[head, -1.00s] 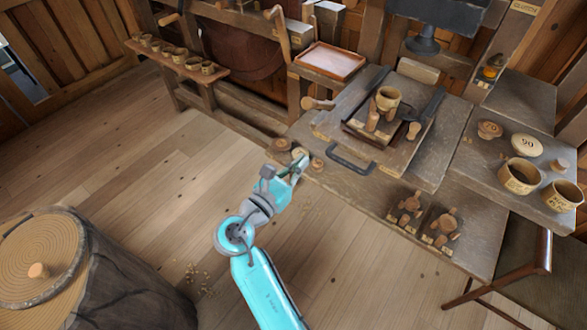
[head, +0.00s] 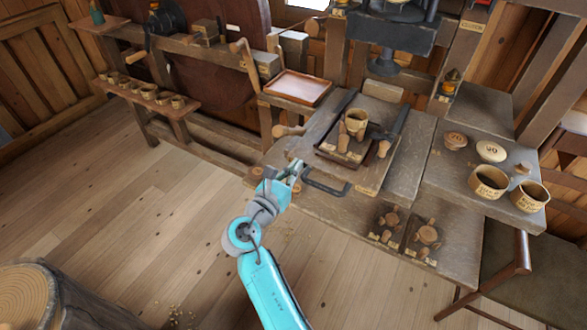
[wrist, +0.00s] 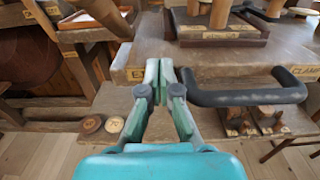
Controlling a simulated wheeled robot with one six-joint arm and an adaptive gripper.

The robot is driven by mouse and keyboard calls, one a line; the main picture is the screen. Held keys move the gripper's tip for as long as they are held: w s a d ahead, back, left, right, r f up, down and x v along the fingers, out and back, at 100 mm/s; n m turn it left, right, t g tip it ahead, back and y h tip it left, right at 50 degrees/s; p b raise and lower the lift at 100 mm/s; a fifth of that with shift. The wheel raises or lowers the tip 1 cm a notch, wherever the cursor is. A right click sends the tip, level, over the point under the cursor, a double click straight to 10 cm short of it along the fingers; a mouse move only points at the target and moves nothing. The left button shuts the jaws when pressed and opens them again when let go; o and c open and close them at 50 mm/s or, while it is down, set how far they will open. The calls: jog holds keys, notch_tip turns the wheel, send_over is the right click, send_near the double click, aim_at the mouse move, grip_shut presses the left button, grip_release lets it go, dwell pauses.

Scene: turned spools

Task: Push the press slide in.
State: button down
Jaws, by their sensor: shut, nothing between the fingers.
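The press slide (head: 378,178) is a flat grey-brown board on the bench beneath the dark press head. Its black bar handle (head: 327,184) sticks out at the front; the handle also shows in the wrist view (wrist: 250,98). A dark tray (head: 347,160) on the slide carries a tan cup (head: 355,120) and wooden pegs. My gripper (head: 296,169) is shut and empty, just left of the handle. In the wrist view its fingertips (wrist: 160,68) point at the slide's front edge, left of the handle. I cannot tell whether they touch it.
The dark press head (head: 390,40) hangs behind the slide. Cups (head: 489,183) and lidded spools stand on the right shelf. Wooden spools (head: 427,236) sit in holders at the bench front. A reddish tray (head: 297,87) lies behind left.

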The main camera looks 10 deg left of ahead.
aim_at(318, 137)
jog(key=x, duration=1.3)
jog(key=shift+w+d, duration=0.1)
jog(key=shift+w, duration=0.25)
jog(key=shift+s+f, duration=0.1)
